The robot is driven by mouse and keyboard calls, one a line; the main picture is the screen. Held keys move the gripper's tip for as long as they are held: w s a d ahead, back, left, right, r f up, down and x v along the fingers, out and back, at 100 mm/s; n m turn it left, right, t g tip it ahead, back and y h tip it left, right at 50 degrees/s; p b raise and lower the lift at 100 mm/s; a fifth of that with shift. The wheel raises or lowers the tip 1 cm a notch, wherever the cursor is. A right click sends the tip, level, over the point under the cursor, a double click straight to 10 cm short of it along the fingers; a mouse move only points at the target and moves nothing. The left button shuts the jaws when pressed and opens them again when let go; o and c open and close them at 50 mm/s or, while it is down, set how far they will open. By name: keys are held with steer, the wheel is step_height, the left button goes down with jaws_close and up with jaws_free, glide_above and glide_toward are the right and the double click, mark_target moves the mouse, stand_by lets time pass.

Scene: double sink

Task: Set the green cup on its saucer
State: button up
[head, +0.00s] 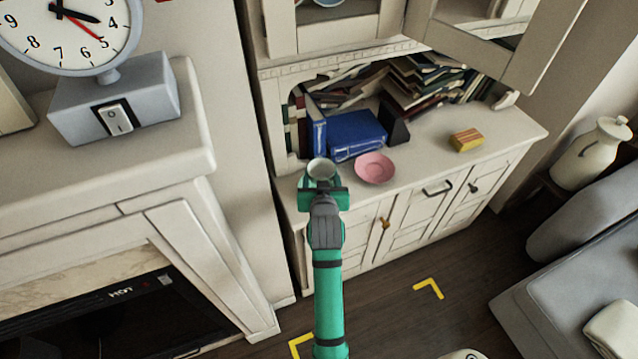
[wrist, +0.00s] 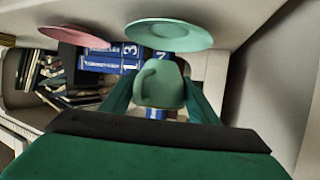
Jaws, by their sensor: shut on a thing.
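The green cup (wrist: 165,88) is between the fingers of my gripper (wrist: 158,100), which is shut on it; its handle shows in the wrist view. In the head view the cup's pale round opening (head: 321,168) faces up at the end of my gripper (head: 322,186), over the left end of the cabinet top. A pale green saucer (wrist: 170,34) lies close to the cup in the wrist view, and the two look apart. My gripper and the cup hide this saucer in the head view. A pink saucer (head: 375,168) lies just right of my gripper.
Blue books (head: 355,133) stand and lie behind the saucers on the cabinet top (head: 428,150). Open cabinet doors (head: 490,50) hang above. A mantel with a clock (head: 75,30) stands at the left.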

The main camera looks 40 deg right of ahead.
steer(key=shift+w+d+f, duration=0.15)
steer(key=shift+w+f, duration=0.5)
steer(key=shift+f, duration=0.05)
step_height(320, 180, down, 3)
steer(key=shift+w, duration=0.2)
steer(key=shift+s+d+f, duration=0.15)
steer(key=shift+s, duration=0.1)
steer(key=shift+w+a+f, duration=0.1)
steer(key=shift+a+f, duration=0.1)
steer(key=o, duration=1.1)
steer(key=shift+o, duration=0.2)
